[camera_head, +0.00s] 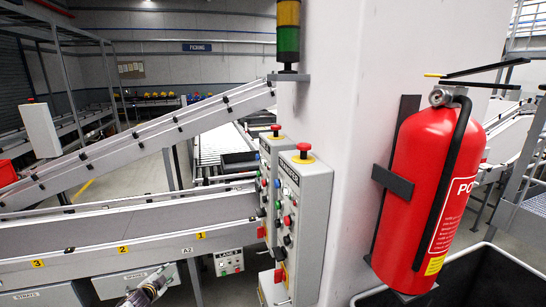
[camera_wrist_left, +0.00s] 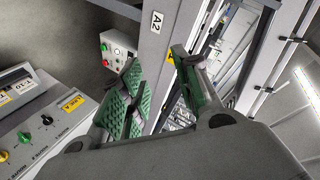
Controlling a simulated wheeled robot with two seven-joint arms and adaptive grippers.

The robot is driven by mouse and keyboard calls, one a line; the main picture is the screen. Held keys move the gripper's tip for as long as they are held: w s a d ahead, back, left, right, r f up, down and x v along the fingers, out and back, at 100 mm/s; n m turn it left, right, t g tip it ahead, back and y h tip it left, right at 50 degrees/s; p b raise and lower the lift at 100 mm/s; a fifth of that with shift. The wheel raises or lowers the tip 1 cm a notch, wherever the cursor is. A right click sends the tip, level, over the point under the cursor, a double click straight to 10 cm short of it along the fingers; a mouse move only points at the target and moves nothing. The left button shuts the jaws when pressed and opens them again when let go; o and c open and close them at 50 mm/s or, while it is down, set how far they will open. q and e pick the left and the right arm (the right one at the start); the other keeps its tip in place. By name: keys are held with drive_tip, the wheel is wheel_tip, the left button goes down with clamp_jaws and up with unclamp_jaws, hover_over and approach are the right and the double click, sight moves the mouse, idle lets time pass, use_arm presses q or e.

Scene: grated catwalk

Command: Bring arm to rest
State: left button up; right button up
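My left gripper (camera_head: 150,286) shows at the bottom edge of the head view, in front of the lower conveyor frame. Only its end part is seen there. In the left wrist view its green-padded fingers (camera_wrist_left: 158,75) stand apart with nothing between them. Behind the gap is a grey post marked A2 (camera_wrist_left: 155,28). My right gripper is in neither view.
A control box (camera_head: 303,215) with red buttons is mounted on a white pillar (camera_head: 345,130). A red fire extinguisher (camera_head: 430,180) hangs on the pillar's right side, above a dark open bin (camera_head: 500,262). Conveyors (camera_head: 120,232) fill the left side.

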use_arm(q)
drive_tip(key=s+a+f+n+g+y, duration=0.1)
drive_tip(key=s+f+n+g, duration=0.1)
drive_tip(key=s+f, duration=0.5)
drive_tip(key=s+a+f+n+g+y, duration=0.15)
drive_tip(key=s+f, duration=0.25)
drive_tip(key=f, duration=0.6)
drive_tip(key=s+d+f+n+g+h, duration=0.1)
drive_tip(key=s+d+f+n+g, duration=0.3)
drive_tip(key=s+f, duration=1.2)
drive_tip(key=s+d+f+g, duration=0.1)
drive_tip(key=s+d+f, duration=0.3)
drive_tip(key=s, duration=0.9)
drive_tip(key=s+d+f+g+h, duration=0.1)
drive_tip(key=s+d, duration=0.6)
drive_tip(key=s, duration=0.7)
drive_tip(key=s+d+f+g+h+b, duration=0.1)
drive_tip(key=s+d+f, duration=0.5)
drive_tip(key=s, duration=0.7)
drive_tip(key=shift+s+f+g, duration=0.35)
drive_tip(key=shift+g, duration=0.5)
drive_tip(key=shift+d, duration=0.1)
